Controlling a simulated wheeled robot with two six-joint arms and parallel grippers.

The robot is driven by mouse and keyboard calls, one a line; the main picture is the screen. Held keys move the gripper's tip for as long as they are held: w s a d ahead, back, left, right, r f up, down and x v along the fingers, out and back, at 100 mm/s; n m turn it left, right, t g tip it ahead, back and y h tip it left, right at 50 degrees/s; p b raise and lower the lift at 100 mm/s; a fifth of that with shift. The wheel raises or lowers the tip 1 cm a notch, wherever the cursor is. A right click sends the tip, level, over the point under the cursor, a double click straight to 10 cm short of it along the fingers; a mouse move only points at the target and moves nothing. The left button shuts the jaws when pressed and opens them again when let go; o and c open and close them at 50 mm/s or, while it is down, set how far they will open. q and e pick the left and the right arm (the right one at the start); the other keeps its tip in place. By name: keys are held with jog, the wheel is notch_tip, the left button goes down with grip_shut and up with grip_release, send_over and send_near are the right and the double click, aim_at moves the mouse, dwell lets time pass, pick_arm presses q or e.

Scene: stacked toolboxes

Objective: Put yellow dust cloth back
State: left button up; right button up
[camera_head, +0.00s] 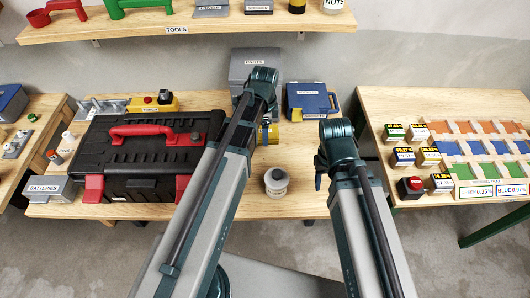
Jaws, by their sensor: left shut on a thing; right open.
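My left gripper (266,125) hangs below its wrist over the middle table, partly hidden by my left arm. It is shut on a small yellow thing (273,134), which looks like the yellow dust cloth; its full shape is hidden. My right gripper (319,178) is at the front right of the middle table, mostly hidden behind its own arm; it is open, and I see nothing in it.
A black toolbox (130,150) with a red handle fills the table's left. A grey box (240,67) and a blue box (310,100) stand behind my grippers. A round grey-white container (276,181) stands between my arms. A shelf (180,27) hangs above.

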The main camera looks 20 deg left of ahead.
aim_at(265, 155)
pick_arm(q)
jog(key=shift+f+b, duration=4.6)
jog(key=shift+f, duration=0.15)
pick_arm(e)
jog(key=shift+f, duration=4.75)
pick_arm(q)
jog(key=shift+f, duration=0.3)
pick_arm(e)
jog(key=shift+f, duration=0.25)
pick_arm(q)
jog(key=o, duration=1.1)
jog(key=shift+r, duration=0.1)
jog(key=shift+o, duration=0.2)
jog(key=shift+r, duration=0.1)
pick_arm(e)
jog(key=shift+r, duration=0.2)
